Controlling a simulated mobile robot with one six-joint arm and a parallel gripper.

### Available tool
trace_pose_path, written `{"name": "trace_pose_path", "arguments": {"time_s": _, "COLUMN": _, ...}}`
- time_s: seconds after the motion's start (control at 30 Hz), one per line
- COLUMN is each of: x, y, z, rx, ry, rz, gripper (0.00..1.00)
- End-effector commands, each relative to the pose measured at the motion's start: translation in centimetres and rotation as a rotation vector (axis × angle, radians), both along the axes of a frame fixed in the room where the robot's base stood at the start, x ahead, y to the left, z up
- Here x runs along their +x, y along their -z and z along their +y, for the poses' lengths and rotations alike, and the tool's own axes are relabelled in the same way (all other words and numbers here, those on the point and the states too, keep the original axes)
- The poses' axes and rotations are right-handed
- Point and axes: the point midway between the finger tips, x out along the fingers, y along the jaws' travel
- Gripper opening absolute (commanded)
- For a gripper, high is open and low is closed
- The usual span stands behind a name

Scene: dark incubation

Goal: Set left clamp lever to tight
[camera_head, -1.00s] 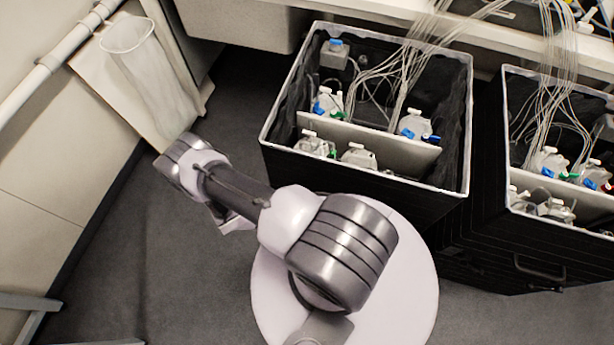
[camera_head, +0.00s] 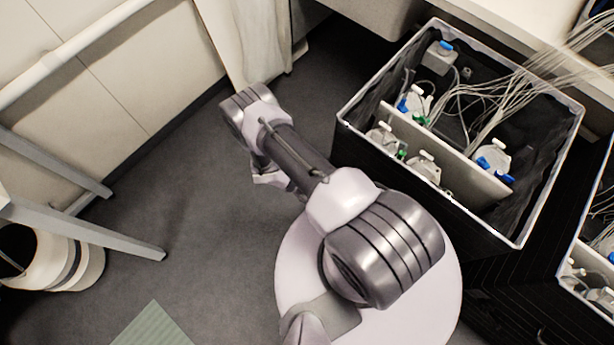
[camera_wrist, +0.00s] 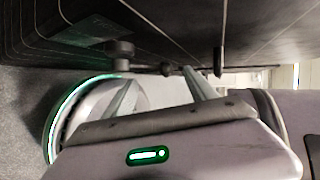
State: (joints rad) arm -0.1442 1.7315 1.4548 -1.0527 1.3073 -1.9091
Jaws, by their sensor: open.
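No clamp lever can be made out in either view. My gripper (camera_wrist: 162,78) shows in the wrist view as two pale prongs spread apart, with nothing seen between them. In the head view my arm reaches toward the upper left over bare floor, and its end is beside the black box, not over it. The fingertips are not clear in the head view.
An open black box (camera_head: 362,150) with bottles and tubing stands at right; a second box (camera_head: 592,235) is cut off by the right edge. A grey-legged frame (camera_head: 85,228) and a white bucket (camera_head: 85,265) stand at left. Grey floor (camera_head: 190,200) between is clear.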

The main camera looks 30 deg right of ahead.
Motion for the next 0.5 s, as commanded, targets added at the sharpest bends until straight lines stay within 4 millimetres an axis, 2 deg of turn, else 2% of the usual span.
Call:
{"name": "trace_pose_path", "arguments": {"time_s": 0.3, "x": 5.8, "y": -3.8, "z": 5.9, "rx": 0.002, "ry": -0.003, "rz": -0.007, "gripper": 0.66}}
{"name": "trace_pose_path", "arguments": {"time_s": 0.5, "x": 7.7, "y": -5.0, "z": 7.9, "rx": 0.002, "ry": -0.001, "rz": -0.004, "gripper": 0.66}}
